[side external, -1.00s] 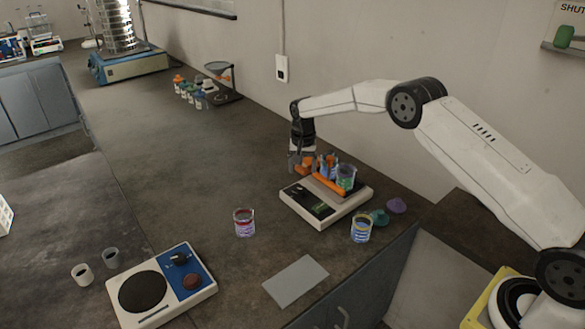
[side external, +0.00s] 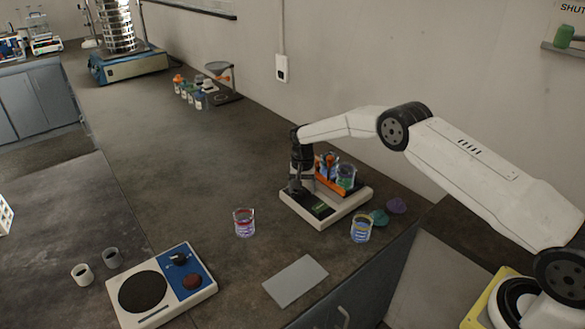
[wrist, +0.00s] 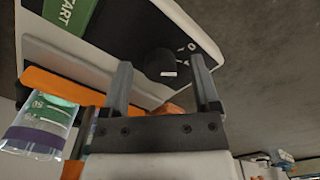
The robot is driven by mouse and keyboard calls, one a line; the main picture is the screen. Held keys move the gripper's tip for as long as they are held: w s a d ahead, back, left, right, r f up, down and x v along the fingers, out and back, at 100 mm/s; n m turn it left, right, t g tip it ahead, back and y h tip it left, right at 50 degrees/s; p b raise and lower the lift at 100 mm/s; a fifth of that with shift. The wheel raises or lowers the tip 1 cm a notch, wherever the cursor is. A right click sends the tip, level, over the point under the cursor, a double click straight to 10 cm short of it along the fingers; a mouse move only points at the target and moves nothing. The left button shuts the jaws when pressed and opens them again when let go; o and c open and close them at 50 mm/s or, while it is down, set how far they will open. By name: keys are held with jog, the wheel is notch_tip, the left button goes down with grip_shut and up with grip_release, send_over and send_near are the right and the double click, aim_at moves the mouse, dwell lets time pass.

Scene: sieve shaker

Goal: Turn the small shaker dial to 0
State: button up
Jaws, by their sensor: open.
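The small shaker (side external: 330,218) is a low white unit with a dark front panel, under an orange holder. Its black dial (wrist: 158,68) shows in the wrist view with a pale mark on its near side, beside printed characters including a 0. My gripper (side external: 295,189) is low over the left end of the panel. In the wrist view, the open fingers (wrist: 160,64) appear on either side of the dial, with visible gaps; I cannot tell their exact height over it. The green START button (wrist: 70,12) is partly cut off. The gripper hides the dial in the side view.
Beakers (side external: 346,176) stand in the orange holder (side external: 326,184), close to my gripper. Another beaker (side external: 244,222) stands to the left, and one (side external: 361,228) in front. A stirrer with a blue panel (side external: 186,272) is at front left.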

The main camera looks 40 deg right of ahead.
grip_shut()
jog(key=shift+n, duration=2)
grip_release()
